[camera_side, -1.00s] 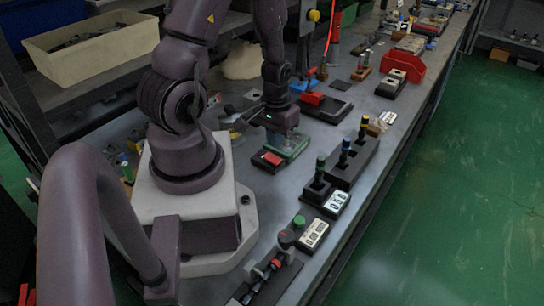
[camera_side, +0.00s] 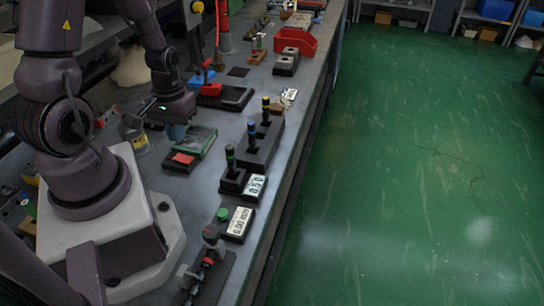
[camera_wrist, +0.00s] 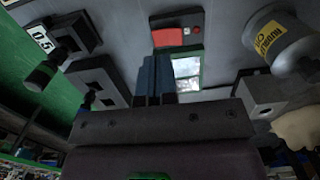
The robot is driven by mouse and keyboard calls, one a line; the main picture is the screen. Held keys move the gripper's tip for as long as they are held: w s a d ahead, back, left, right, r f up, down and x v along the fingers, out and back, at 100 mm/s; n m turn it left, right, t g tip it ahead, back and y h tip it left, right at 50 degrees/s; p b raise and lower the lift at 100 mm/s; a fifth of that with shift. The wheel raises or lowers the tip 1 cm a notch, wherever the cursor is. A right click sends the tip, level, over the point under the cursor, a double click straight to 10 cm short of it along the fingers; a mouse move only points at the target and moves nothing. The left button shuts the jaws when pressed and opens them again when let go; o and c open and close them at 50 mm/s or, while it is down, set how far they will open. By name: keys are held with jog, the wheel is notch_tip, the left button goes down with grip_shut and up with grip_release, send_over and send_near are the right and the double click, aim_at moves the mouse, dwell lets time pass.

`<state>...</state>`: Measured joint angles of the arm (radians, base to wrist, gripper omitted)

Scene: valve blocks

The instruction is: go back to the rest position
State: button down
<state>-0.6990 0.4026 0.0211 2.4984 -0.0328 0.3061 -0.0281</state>
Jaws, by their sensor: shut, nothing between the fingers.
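My gripper (camera_side: 176,130) is shut and empty. In the side view it hangs above the bench just left of a green-framed tray (camera_side: 204,136), pointing down. A black box with a red top (camera_side: 181,159) lies on the bench in front of it. In the wrist view my shut blue-grey fingers (camera_wrist: 155,75) cover part of the green-framed tray (camera_wrist: 187,70). The red-topped box (camera_wrist: 178,37) shows beyond the fingertips. The gap between fingertips and bench is hard to judge.
Black valve blocks (camera_side: 262,142) with upright stems stand right of the tray. A grey cylinder with a yellow label (camera_wrist: 282,40) is near my gripper. A red bin (camera_side: 295,42) stands farther back. Green floor (camera_side: 420,160) lies beyond the bench edge.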

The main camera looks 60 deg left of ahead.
jog(key=d+r+m+t, duration=0.2)
jog(key=d+r, duration=0.3)
jog(key=r, duration=0.3)
jog(key=w+d+r+m+t, duration=0.1)
jog(key=d+r+m, duration=0.3)
jog(key=r, duration=0.4)
jog(key=w+d+r+m+t, duration=0.1)
jog(key=d+r+m+t, duration=0.2)
jog(key=d+r, duration=0.3)
notch_tip(320, 180, up, 3)
jog(key=shift+w+r+y, duration=0.1)
jog(key=shift+w+y, duration=0.05)
jog(key=shift+y, duration=0.15)
